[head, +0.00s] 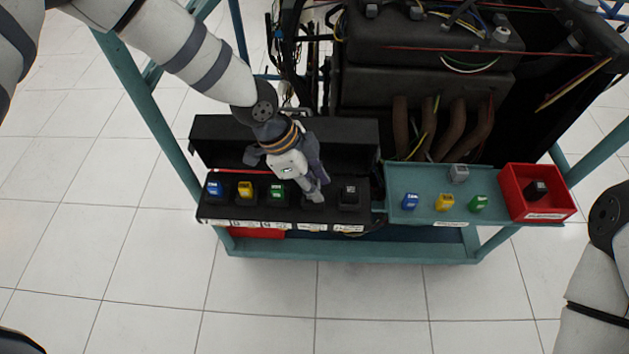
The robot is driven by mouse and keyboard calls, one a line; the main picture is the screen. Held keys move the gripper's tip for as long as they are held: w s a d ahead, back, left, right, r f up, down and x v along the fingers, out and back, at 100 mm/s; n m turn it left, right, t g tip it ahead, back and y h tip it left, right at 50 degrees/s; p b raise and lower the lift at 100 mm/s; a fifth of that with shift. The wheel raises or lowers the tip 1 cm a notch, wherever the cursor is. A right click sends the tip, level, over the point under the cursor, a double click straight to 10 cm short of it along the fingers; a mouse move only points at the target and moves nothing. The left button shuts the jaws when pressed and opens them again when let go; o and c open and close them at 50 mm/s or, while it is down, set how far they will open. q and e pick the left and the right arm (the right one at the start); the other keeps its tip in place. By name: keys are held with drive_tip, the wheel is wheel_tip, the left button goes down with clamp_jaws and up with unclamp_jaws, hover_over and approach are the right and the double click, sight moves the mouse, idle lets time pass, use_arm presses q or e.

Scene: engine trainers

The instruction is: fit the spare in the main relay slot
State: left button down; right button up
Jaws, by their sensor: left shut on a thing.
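A black fuse and relay box (225,213) with a raised lid stands at the left of the teal cart. In it sit a blue fuse (214,188), a yellow fuse (245,190), a green fuse (277,190) and a black relay (349,193). My left gripper (316,197) points down at the box between the green fuse and the black relay. It is shut on a small part that its fingers hide; I cannot tell whether that part is seated. The slot labels are too small to read. My right gripper is out of view.
A teal tray (430,214) to the right holds loose blue, yellow and green fuses and a grey relay (459,173). A red bin (562,207) at its right end holds a black relay (537,188). The engine (430,100) rises behind.

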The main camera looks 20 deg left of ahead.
use_arm(q)
drive_tip(key=shift+f, duration=0.45)
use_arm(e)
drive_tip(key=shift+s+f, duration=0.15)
use_arm(q)
drive_tip(key=c, duration=1.3)
unclamp_jaws()
drive_tip(key=shift+r+p, duration=1.4)
drive_tip(key=shift+r, duration=2.2)
drive_tip(key=shift+f, duration=0.1)
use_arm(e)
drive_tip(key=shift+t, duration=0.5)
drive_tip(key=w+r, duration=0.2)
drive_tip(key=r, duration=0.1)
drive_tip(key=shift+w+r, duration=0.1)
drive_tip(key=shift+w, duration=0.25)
